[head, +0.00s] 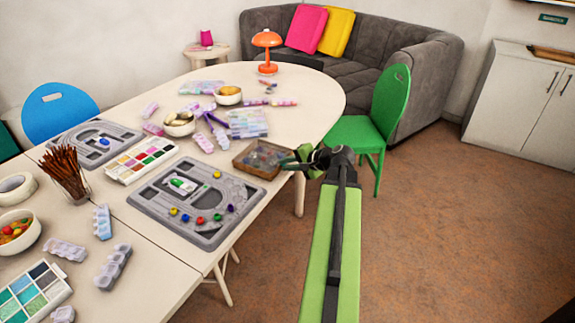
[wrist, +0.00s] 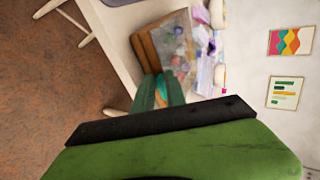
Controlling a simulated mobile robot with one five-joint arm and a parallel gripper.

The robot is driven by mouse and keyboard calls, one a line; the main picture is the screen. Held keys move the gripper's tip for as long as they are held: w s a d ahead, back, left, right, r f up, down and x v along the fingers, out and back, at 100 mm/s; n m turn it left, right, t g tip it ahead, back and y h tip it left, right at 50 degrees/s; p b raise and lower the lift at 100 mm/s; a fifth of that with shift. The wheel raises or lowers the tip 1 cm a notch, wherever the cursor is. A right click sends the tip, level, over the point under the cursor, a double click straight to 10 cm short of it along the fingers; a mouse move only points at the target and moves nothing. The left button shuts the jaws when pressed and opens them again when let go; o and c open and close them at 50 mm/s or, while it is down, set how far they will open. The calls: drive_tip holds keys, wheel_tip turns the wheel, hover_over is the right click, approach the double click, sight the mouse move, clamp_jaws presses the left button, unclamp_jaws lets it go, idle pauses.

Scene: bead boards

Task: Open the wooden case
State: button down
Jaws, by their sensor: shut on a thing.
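The wooden case (head: 240,165) is a small brown box near the right edge of the table. Its top looks clear, with small coloured things showing through. My gripper (head: 291,162) is at the case's right side, its fingers shut at the edge. In the wrist view the picture is turned on its side; the case (wrist: 147,48) and its see-through top lie just beyond my green fingers (wrist: 160,88). The fingers hide the gripped part, so I cannot tell whether they hold the lid or the wall, or whether the lid is lifted.
A grey bead board (head: 150,205) with coloured beads lies left of the case. Clear organizers (head: 247,123), bowls (head: 228,96) and an orange lamp (head: 267,44) stand farther back on the table (head: 325,92). A green chair (head: 390,103) stands beyond my arm. The floor at right is clear.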

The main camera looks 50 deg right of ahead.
drive_tip(key=shift+r, duration=0.1)
drive_tip(key=shift+r+g+p, duration=0.3)
drive_tip(key=shift+r+p, duration=0.3)
drive_tip(key=shift+p, duration=0.55)
drive_tip(key=r+p, duration=0.1)
drive_tip(key=p, duration=0.1)
drive_tip(key=r+g+p, duration=0.1)
drive_tip(key=p, duration=0.1)
drive_tip(key=shift+w+r, duration=0.1)
drive_tip(key=shift+w, duration=0.25)
drive_tip(key=shift+r+g+p, duration=0.15)
drive_tip(key=shift+g+p, duration=0.15)
drive_tip(key=shift+p, duration=0.25)
